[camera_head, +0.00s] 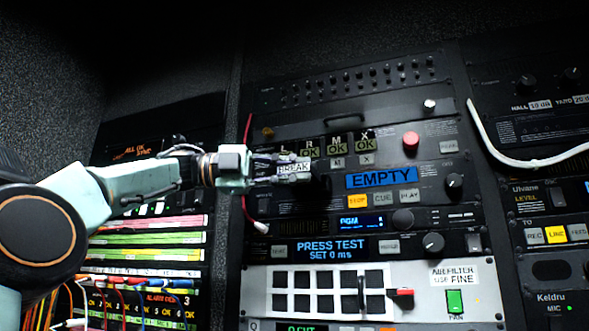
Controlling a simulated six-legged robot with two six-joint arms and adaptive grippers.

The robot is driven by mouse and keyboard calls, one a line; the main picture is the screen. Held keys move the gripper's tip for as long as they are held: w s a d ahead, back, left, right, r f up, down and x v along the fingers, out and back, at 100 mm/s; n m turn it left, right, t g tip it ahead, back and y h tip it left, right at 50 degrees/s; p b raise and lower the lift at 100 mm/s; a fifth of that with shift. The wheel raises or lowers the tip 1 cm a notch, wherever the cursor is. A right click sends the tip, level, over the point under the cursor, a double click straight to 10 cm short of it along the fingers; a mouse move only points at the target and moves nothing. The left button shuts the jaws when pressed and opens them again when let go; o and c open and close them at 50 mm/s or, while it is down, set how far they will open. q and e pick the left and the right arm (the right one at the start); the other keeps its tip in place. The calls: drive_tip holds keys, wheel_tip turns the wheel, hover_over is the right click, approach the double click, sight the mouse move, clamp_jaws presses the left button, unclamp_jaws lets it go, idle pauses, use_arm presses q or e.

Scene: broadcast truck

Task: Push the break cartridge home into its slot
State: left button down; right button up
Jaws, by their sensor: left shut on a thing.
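The break cartridge (293,168) is a dark block with a white label reading BREAK. My left gripper (283,168) comes in from the left and is shut on it, in front of the cartridge deck (440,200). The cartridge's far end is dark against the deck, and the slot is hidden behind the cartridge and gripper. I cannot tell whether the cartridge touches the slot or how deep it sits. My right gripper is not in view.
Yellow STOP (357,201) and other keys lie below the display. A white cable (520,160) hangs at right, a red cord (246,150) left of the deck. Patch cables (120,290) fill the lower left.

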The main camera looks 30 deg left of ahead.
sight(320, 178)
use_arm(q)
drive_tip(key=shift+w+f, duration=0.1)
drive_tip(key=shift+w, duration=0.35)
drive_tip(key=shift+w+a+p, duration=0.1)
drive_tip(key=shift+p, duration=0.45)
drive_tip(key=shift+w+a+p, duration=0.1)
drive_tip(key=shift+w+p, duration=0.25)
drive_tip(key=shift+w, duration=0.3)
drive_tip(key=shift+p, duration=0.3)
drive_tip(key=shift+w+a, duration=0.1)
drive_tip(key=shift+w, duration=0.05)
drive_tip(key=shift+w+a, duration=0.1)
drive_tip(key=shift+w, duration=0.55)
drive_tip(key=shift+w+a+p, duration=0.1)
drive_tip(key=shift+w+p, duration=0.05)
drive_tip(key=shift+p, duration=0.25)
